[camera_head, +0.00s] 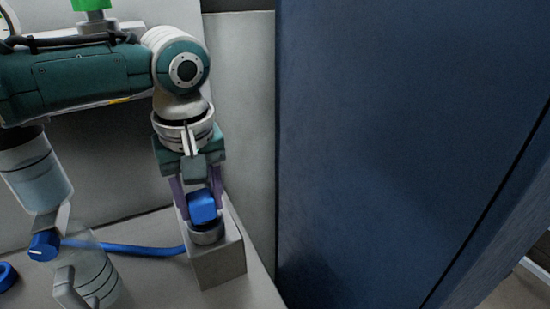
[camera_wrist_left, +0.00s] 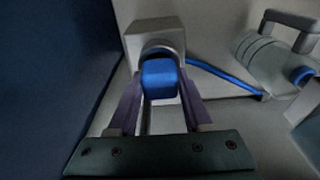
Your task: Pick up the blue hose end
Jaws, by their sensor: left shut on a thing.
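The blue hose end (camera_head: 203,206) is a blue block at the top of a grey box-shaped holder (camera_head: 218,262), above a round metal collar. It also shows in the left wrist view (camera_wrist_left: 160,78), between the two purple fingers. My left gripper (camera_head: 199,200) points down and is shut on the blue hose end. The end is still at the holder's collar; I cannot tell whether it is seated or lifted slightly. The blue hose (camera_head: 130,249) runs left from near the holder. My right gripper is not in view.
A clear jug-like container (camera_head: 92,280) with a handle stands left of the holder, near a blue knob (camera_head: 43,246). A blue ring (camera_head: 6,275) lies at the far left. A large dark blue panel (camera_head: 390,140) fills the right side.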

